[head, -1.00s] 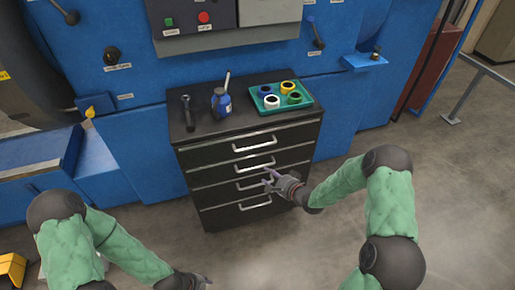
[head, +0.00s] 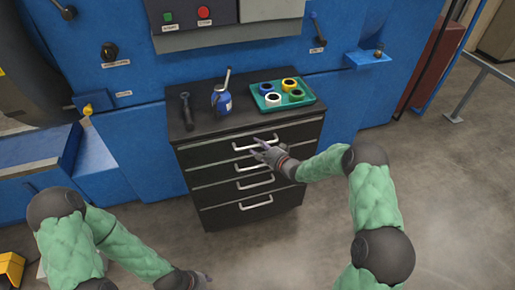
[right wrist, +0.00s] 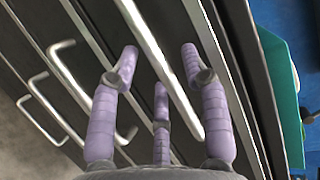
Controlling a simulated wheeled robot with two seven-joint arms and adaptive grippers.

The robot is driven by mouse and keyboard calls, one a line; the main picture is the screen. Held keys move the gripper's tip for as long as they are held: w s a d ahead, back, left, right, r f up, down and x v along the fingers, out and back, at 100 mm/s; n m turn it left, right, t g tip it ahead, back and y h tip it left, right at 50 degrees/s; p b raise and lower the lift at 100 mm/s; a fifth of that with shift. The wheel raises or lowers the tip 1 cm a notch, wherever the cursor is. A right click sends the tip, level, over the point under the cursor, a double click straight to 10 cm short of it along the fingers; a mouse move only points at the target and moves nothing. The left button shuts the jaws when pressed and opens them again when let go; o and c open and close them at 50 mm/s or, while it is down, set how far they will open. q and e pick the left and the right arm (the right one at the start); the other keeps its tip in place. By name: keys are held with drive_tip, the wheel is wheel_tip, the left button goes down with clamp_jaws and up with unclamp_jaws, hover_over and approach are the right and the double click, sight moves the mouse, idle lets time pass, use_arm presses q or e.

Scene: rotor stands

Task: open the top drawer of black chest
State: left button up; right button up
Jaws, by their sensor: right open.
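The black chest (head: 187,180) stands against the blue machine, with several drawers that look shut, each with a silver bar handle. The top drawer handle (head: 240,148) is partly behind my right gripper (head: 262,148), which is open in front of it. In the right wrist view, the open purple fingers (right wrist: 160,75) appear on either side of a silver handle bar (right wrist: 150,45). I cannot tell whether they touch it.
On the chest top are a wrench-like tool (head: 187,112), a blue bottle (head: 221,102) and a teal tray (head: 304,102) with several coloured rings. The blue machine (head: 350,100) stands behind the chest.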

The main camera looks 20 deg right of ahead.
use_arm(q)
drive_tip(key=shift+f, duration=0.1)
use_arm(e)
drive_tip(key=shift+w+a, duration=0.25)
drive_tip(key=shift+w, duration=0.2)
clamp_jaws()
use_arm(q)
drive_tip(key=shift+s, duration=0.1)
use_arm(e)
drive_tip(key=shift+f, duration=0.1)
